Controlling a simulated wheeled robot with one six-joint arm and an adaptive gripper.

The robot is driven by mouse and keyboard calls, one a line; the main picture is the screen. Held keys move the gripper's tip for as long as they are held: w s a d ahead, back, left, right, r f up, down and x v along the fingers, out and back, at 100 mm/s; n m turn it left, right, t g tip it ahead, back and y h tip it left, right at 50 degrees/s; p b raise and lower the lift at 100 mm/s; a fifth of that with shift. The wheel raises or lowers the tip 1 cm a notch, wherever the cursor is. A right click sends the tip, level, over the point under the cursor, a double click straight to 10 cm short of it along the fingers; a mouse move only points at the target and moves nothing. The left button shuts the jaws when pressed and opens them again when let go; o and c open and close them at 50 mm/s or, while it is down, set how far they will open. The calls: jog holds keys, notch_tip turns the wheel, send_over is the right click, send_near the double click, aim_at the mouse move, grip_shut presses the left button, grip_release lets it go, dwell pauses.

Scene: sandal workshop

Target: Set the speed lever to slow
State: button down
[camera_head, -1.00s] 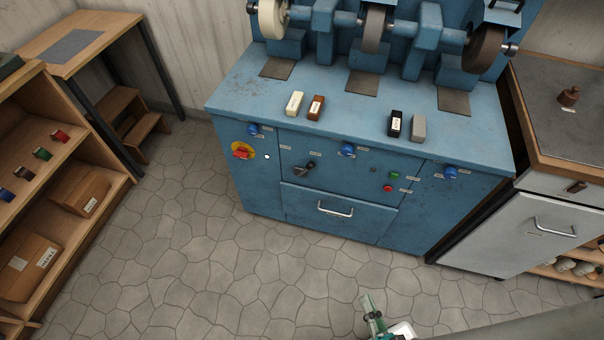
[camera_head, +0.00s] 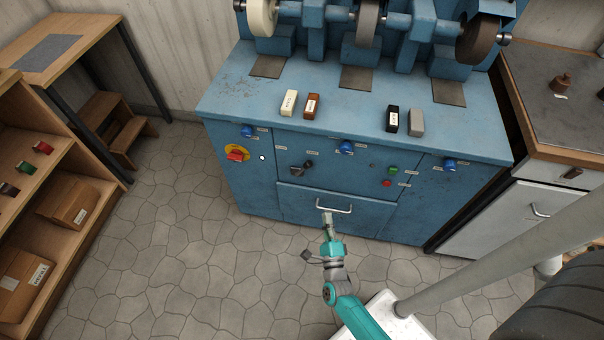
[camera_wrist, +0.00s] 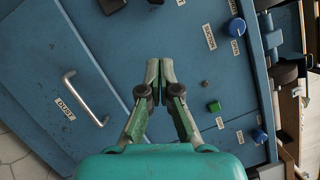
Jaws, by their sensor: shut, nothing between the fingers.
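The blue grinding machine (camera_head: 340,232) has a black lever (camera_head: 302,168) on its front panel, left of centre and above the drawer. The lever has a grey round base and a small label beside it; I cannot read the setting. In the wrist view part of the black lever (camera_wrist: 112,4) shows at the top edge, cut off by the frame. My gripper (camera_head: 326,214) is in front of the machine's drawer, below and right of the lever. In the wrist view my gripper (camera_wrist: 160,66) has its fingertips together, empty, pointing at the blue panel.
The drawer handle (camera_head: 334,208) is close to my gripper in the picture. A red switch (camera_head: 237,154), blue knobs (camera_head: 346,147), a green button (camera_head: 393,170) and a red button (camera_head: 387,183) sit on the panel. Shelves (camera_head: 70,235) stand left; the stone floor between is clear.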

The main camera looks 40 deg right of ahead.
aim_at(302, 169)
jog(key=w, duration=0.1)
jog(key=w+m, duration=0.1)
jog(key=w+d, duration=0.1)
jog(key=shift+f+m+h, duration=0.3)
jog(key=shift+m+h, duration=0.1)
jog(key=x, duration=0.4)
jog(key=a+r+x, duration=0.1)
jog(key=x, duration=0.3)
jog(key=w+a+x, duration=0.1)
jog(key=x, duration=0.3)
jog(key=shift+w+d+r, duration=0.2)
jog(key=shift+w+d, duration=0.05)
jog(key=shift+w, duration=0.15)
jog(key=shift+r, duration=0.1)
